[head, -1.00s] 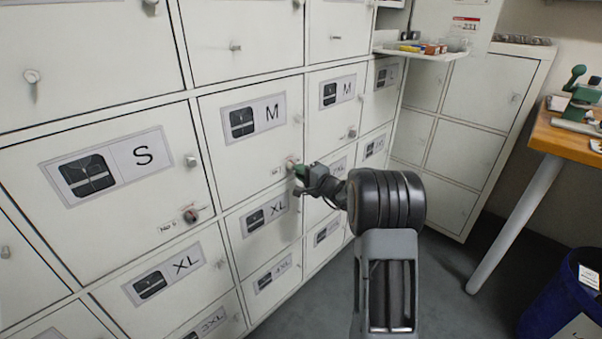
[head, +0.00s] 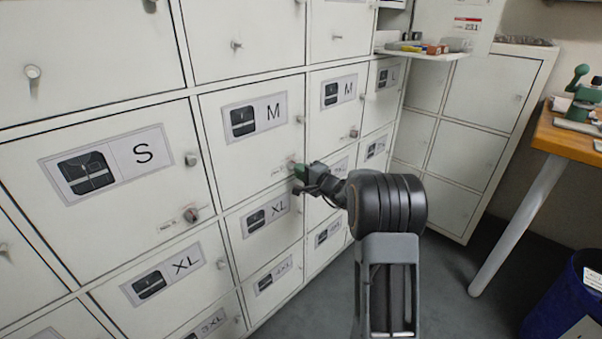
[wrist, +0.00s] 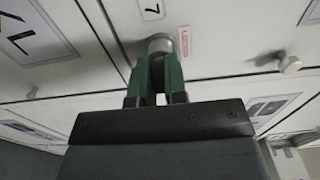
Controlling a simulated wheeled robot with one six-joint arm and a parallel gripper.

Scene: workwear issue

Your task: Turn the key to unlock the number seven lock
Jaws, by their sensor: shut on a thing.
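The number seven lock (wrist: 160,43) is a round grey cylinder on a white locker door, below a label with a 7 (wrist: 152,8). In the head view the lock (head: 291,166) is at the lower right of the upper M door. My gripper (wrist: 157,72) has green fingers right at the lock face, shut on the key. The key itself is mostly hidden between the fingers, so its angle cannot be told. In the head view my gripper (head: 300,176) also meets the door at this lock.
A red-lettered label (wrist: 184,42) is beside the lock. Another lock (head: 190,215) with a label is on the S door to the left. A white shelf (head: 425,53) juts out at the back right. A wooden bench (head: 565,142) and blue bin (head: 570,300) stand at the right.

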